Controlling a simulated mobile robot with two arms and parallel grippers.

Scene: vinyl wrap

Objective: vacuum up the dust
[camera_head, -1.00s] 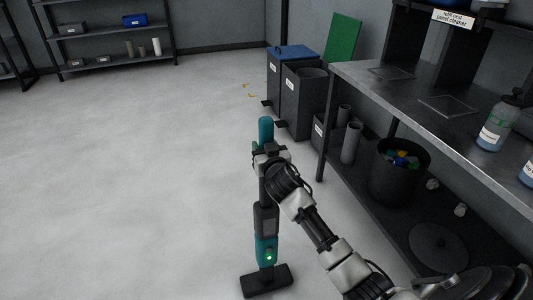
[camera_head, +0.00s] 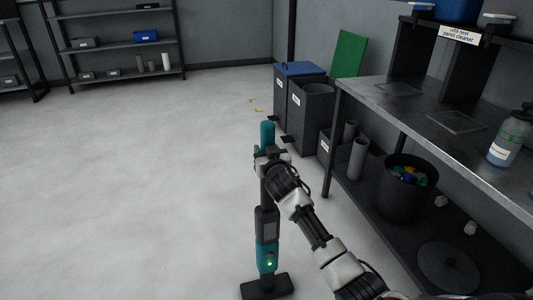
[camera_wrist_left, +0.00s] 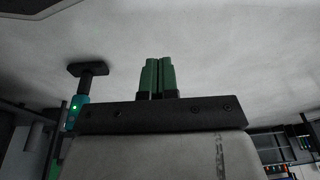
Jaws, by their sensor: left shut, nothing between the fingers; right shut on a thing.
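A teal and black upright stick vacuum (camera_head: 266,225) with a lit green light stands in front of me, its flat black head low in the head view. My right gripper (camera_head: 268,160) is shut on the vacuum's upper shaft, below the teal top. Small yellow-orange bits (camera_head: 256,106) lie on the grey floor beyond it, near the bins; no other dust is clear. My left gripper (camera_wrist_left: 157,76) is shut and empty, its green fingers together in the left wrist view. The vacuum's head (camera_wrist_left: 87,69) also shows there, apart from these fingers.
Dark bins (camera_head: 309,108), one blue-lidded, stand beyond the vacuum to the right. A metal workbench (camera_head: 430,115) runs along the right, with a round bin (camera_head: 405,200) on its lower shelf. A shelf rack (camera_head: 115,45) stands far left. The left floor is open.

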